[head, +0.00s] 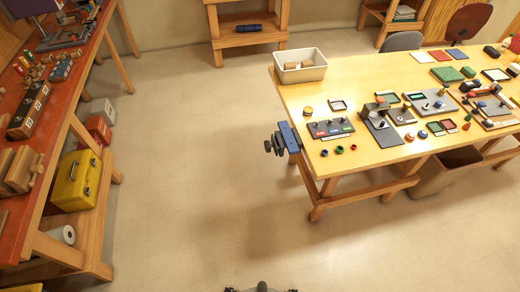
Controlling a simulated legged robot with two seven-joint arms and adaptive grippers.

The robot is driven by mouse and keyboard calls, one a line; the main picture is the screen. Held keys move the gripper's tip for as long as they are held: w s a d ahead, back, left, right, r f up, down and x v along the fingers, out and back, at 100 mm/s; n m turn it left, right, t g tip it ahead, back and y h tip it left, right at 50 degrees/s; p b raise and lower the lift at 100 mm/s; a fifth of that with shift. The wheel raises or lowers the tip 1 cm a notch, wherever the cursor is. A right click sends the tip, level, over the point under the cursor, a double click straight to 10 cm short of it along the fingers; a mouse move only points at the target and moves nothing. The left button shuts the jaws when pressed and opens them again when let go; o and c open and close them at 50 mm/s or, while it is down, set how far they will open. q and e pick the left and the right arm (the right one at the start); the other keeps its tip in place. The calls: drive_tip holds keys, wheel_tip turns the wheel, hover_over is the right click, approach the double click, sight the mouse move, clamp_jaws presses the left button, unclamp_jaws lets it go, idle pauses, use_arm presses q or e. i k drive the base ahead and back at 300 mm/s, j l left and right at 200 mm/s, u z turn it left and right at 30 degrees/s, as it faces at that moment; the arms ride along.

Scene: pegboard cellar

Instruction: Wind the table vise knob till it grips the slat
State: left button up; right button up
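The table vise (289,137) is a small blue and dark grey device at the left edge of the yellow-topped table, near its front corner. Its dark knob (268,147) sticks out to the left, beyond the table edge. I cannot make out a slat in the vise at this size, nor whether the jaws are apart or closed. Neither of my grippers is in view. A dark part at the bottom edge looks like part of my own body.
The yellow-topped table (310,97) holds a white bin (300,66), a dark tray (330,128) and several small parts. A red-topped bench (60,113) runs along the left, with a yellow toolbox (76,180) below. The floor (200,200) between them is clear.

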sight(268, 146)
drive_tip(key=i+j+z, duration=0.1)
drive_tip(key=j, duration=0.25)
drive_tip(key=i+j+z, duration=0.1)
drive_tip(key=j, duration=0.3)
drive_tip(key=i+j+z, duration=0.1)
drive_tip(key=i+j, duration=0.15)
drive_tip(key=j, duration=0.15)
drive_tip(key=i+j+z, duration=0.1)
drive_tip(key=j, duration=0.3)
